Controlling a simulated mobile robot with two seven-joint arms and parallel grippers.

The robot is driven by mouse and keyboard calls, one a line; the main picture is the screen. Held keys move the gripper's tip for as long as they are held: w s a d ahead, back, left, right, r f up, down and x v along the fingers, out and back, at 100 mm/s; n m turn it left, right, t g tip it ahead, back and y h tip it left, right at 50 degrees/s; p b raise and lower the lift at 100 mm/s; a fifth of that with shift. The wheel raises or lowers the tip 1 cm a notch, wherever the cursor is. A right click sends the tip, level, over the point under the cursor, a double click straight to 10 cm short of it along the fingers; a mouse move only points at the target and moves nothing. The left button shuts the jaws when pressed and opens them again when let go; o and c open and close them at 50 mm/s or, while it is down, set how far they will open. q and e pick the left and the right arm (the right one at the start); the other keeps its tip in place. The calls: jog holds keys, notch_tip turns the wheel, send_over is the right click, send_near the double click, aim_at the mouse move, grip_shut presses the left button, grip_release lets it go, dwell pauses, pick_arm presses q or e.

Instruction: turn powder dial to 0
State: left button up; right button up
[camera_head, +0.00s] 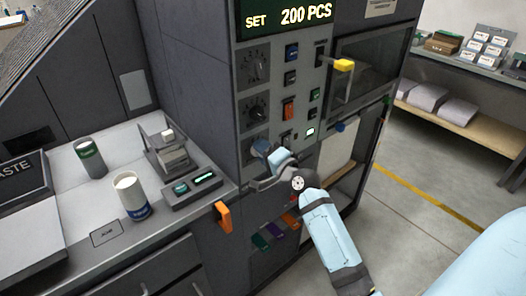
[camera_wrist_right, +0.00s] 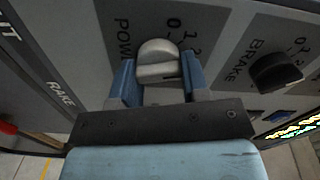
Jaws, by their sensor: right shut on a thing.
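The powder dial (camera_wrist_right: 158,52) is a grey round knob on a grey panel, with a partly hidden label starting "POW" and the numbers 0, 1 and 2 at its rim. My right gripper (camera_wrist_right: 158,76) is shut on it, one blue finger on each side of the knob. In the head view, my right gripper (camera_head: 267,160) reaches the lowest dial of the left column and covers much of it. I cannot tell which number the dial points to. My left gripper is not in view.
A black brake dial (camera_wrist_right: 277,72) sits beside the powder dial. In the head view, other dials (camera_head: 255,103), switches and a yellow handle (camera_head: 343,65) are on the machine front. An orange handle (camera_head: 223,216) sticks out below left. Cups (camera_head: 131,196) stand on the left counter.

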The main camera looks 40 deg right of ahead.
jog(key=n+p, duration=0.1)
jog(key=n, duration=0.1)
jog(key=shift+r+n, duration=0.15)
jog(key=shift+n, duration=0.25)
jog(key=n+p, duration=0.2)
jog(key=n, duration=0.1)
jog(key=shift+a+r+n, duration=0.1)
jog(key=shift+n, duration=0.3)
jog(key=n+p, duration=0.2)
jog(key=n, duration=0.1)
jog(key=shift+n, duration=0.3)
jog(key=shift+a+n+p, duration=0.1)
jog(key=shift+n+p, duration=0.3)
jog(key=shift+n, duration=0.4)
